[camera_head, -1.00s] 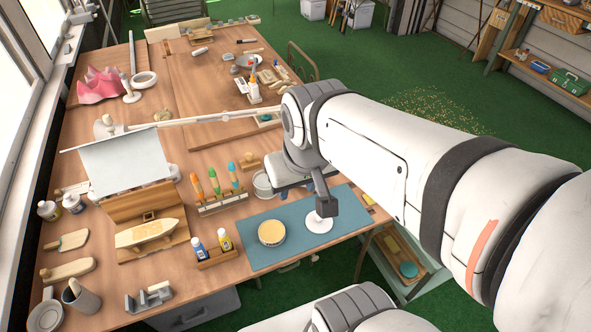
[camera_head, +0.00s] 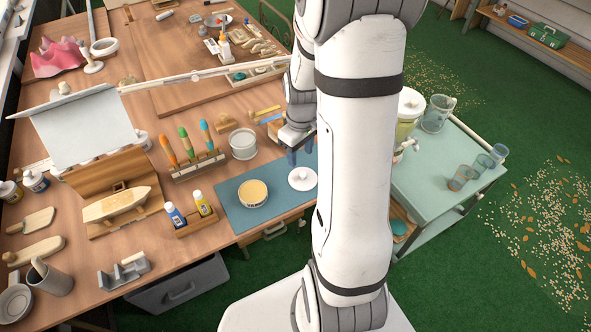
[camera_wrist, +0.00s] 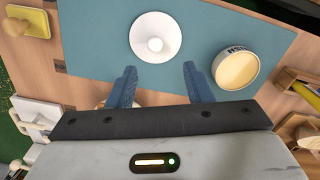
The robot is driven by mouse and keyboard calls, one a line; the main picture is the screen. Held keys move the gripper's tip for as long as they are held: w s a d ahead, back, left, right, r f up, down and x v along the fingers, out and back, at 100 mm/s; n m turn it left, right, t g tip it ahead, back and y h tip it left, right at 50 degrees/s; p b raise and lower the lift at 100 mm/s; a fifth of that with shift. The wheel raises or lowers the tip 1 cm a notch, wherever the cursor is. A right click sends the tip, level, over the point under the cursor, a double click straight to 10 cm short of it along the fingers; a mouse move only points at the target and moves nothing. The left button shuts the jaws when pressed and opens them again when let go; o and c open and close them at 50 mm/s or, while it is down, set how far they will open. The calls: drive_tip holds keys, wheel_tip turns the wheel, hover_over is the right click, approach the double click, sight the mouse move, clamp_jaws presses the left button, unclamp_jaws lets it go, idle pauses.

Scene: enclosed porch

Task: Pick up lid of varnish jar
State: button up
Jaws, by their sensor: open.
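The lid (camera_head: 302,179) is a white disc with a small knob on top. It lies on the blue mat (camera_head: 232,215) near the table's right edge. In the wrist view the lid (camera_wrist: 155,37) lies just beyond my fingertips, about midway between them. The varnish jar (camera_head: 253,193) stands on the mat left of the lid, its top showing a round pale-yellow surface; it is also in the wrist view (camera_wrist: 237,68). My gripper (camera_wrist: 158,72) is open and empty, its two blue fingers apart and pointing toward the lid. In the head view my gripper (camera_head: 300,150) is partly hidden by my arm.
A white tin (camera_head: 243,144) stands behind the mat. A rack of colourful-handled tools (camera_head: 197,165) and a wooden holder with two small bottles (camera_head: 197,222) are left of it. A green cart (camera_head: 460,180) with a dispenser and cups stands right of my arm.

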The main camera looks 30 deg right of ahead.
sight(303, 173)
drive_tip(key=f, duration=0.8)
drive_tip(key=shift+s+d+f, duration=0.1)
drive_tip(key=shift+d, duration=0.3)
drive_tip(key=shift+c, duration=0.3)
clamp_jaws()
